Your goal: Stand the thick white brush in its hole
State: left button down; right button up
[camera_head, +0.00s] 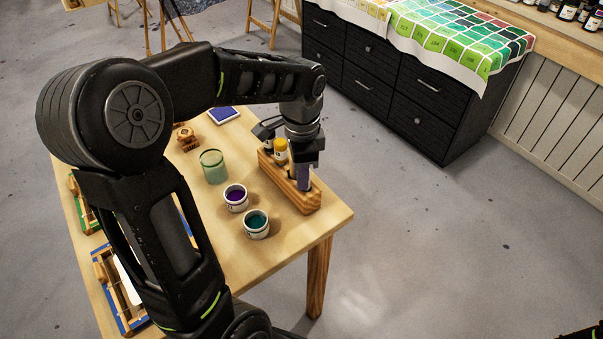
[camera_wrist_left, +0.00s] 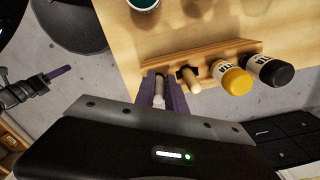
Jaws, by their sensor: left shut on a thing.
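The wooden rack (camera_head: 298,204) stands along the right edge of the table. My left gripper (camera_head: 303,182) points down over the rack's near end. In the left wrist view its purple fingers (camera_wrist_left: 161,94) are shut on a pale, thick upright handle, the white brush (camera_wrist_left: 160,88). The brush lines up with the end of the rack (camera_wrist_left: 215,56); its lower end is hidden, so I cannot tell whether it sits in the hole. A second pale handle (camera_wrist_left: 190,77) stands in the rack beside it. My right gripper (camera_wrist_left: 58,73) shows at the wrist view's left, away from the rack.
A yellow bottle (camera_wrist_left: 232,78) and a black bottle (camera_wrist_left: 271,70) stand in the same rack. On the table (camera_head: 280,262) are a purple paint pot (camera_head: 236,203), a teal paint pot (camera_head: 257,231) and a green glass (camera_head: 213,172). Black drawers (camera_head: 395,85) stand behind.

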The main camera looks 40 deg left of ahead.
pick_arm(q)
jog(key=shift+f, duration=0.3)
jog(key=c, duration=1.3)
grip_release()
notch_tip(320, 180, up, 8)
jog(key=shift+f, duration=0.15)
dwell(0.4)
